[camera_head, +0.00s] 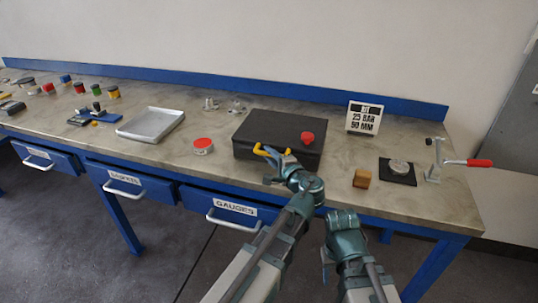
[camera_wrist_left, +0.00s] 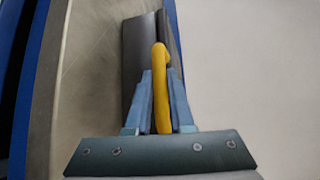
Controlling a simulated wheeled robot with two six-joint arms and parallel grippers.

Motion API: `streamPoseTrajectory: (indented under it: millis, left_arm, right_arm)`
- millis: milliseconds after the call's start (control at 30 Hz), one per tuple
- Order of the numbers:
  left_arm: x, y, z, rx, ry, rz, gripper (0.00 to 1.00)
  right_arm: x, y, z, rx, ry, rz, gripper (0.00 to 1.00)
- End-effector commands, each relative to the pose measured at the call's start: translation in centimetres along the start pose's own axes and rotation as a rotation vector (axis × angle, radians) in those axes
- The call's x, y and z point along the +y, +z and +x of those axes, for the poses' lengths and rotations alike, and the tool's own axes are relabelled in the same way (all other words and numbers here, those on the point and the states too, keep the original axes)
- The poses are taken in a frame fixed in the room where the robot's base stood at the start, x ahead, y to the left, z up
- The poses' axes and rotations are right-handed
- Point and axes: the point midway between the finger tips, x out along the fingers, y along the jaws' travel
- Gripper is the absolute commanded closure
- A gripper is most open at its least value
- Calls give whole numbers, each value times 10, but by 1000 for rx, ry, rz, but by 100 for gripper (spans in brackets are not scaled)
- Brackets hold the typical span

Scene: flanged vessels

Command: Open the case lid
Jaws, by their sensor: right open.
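The black case (camera_head: 272,130) stands on the workbench with its lid flat and closed. A yellow handle (camera_head: 264,151) is at its front edge. My left gripper (camera_head: 274,158) is at this handle. In the left wrist view the handle (camera_wrist_left: 161,85) lies between its two blue fingers (camera_wrist_left: 160,100), which appear closed on it from both sides.
A red-topped can (camera_head: 203,146) stands left of the case, and a metal tray (camera_head: 151,124) farther left. A wooden block (camera_head: 362,178), a dark pad with a metal disc (camera_head: 398,170) and a red-handled clamp (camera_head: 434,165) are at right. A sign (camera_head: 364,117) stands behind.

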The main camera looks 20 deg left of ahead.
Motion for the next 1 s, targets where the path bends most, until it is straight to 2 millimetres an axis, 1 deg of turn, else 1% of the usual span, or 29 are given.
streamPoseTrajectory:
  millis: [33,100,1000]
  left_arm:
    - [0,0,0,0,0,0,90]
    - [0,0,0,0,0,0,100]
    - [0,0,0,0,1,0,100]
  right_arm:
    - [0,0,0,0,0,0,50]
    - [0,0,0,0,0,0,50]
    - [0,0,0,0,0,0,50]
